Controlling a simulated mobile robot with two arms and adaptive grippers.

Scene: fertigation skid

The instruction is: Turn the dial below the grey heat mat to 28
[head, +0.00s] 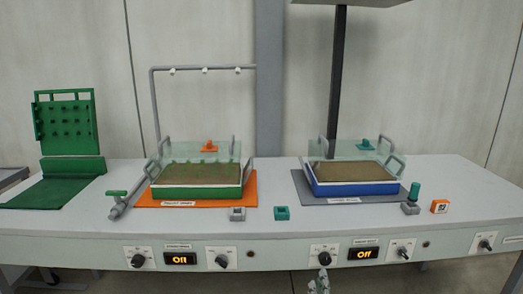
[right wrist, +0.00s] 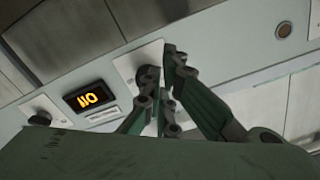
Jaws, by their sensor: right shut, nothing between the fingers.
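The grey heat mat (head: 305,190) lies right of centre on the bench, under a blue tray (head: 355,188). My right gripper (head: 322,276) is shut, with nothing held, just below the left dial. In the right wrist view its fingertips (right wrist: 166,68) are over the white dial plate (right wrist: 127,66), and the dial is largely hidden behind them. I cannot tell whether they touch it. Its scale is too small to read. My left gripper is out of view.
An orange mat (head: 248,192) with a green tray (head: 200,192) lies to the left, with its own dials and display (head: 180,259) below. Small grey and teal blocks (head: 282,213) and an orange block (head: 440,206) stand on the bench. Another dial (head: 485,244) is at the far right.

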